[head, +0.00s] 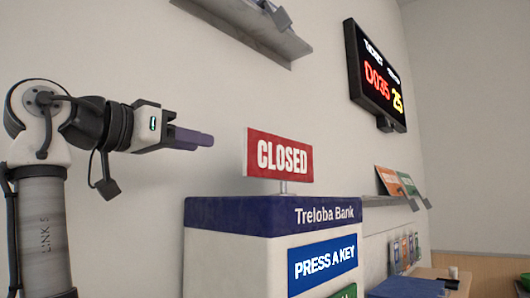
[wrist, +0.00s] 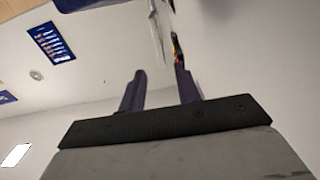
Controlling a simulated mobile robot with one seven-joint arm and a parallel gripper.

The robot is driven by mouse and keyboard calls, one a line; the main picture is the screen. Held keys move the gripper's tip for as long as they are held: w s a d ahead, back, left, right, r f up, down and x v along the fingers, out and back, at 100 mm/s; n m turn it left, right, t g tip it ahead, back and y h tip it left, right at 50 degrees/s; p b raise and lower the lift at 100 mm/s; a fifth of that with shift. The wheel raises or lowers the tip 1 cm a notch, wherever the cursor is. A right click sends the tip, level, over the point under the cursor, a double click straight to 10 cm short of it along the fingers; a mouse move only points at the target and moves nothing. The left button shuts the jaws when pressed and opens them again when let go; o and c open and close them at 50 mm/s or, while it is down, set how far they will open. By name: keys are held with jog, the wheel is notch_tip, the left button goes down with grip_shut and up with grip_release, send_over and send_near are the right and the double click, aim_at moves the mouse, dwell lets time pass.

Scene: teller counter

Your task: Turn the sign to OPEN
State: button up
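The sign (head: 279,156) is a red plate reading CLOSED in white. It stands on a short post on the blue top of the Treloba Bank kiosk (head: 230,214). My gripper (head: 211,139) is to the left of the sign, pointing towards it, with a gap between fingertips and plate. In the wrist view my gripper (wrist: 160,72) has its two dark purple fingers spread, with nothing between them. A thin pale edge (wrist: 157,32), which looks like the sign edge-on, lies beyond the fingertips. The sign's back face is hidden in the head view.
A wall shelf (head: 245,28) is above. A ticket display (head: 376,75) hangs at the upper right. A leaflet shelf (head: 388,201) is right of the kiosk. The wall is close behind the sign. The air between my gripper and the sign looks clear.

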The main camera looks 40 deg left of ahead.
aim_at(244, 151)
jog(key=w+p, duration=0.1)
jog(key=w, duration=0.3)
jog(key=w+d+p, duration=0.1)
jog(key=w, duration=0.4)
jog(key=w+p, duration=0.1)
jog(key=w, duration=0.3)
jog(key=shift+w+d, duration=0.15)
jog(key=shift+w, duration=0.15)
jog(key=shift+c, duration=0.2)
grip_shut()
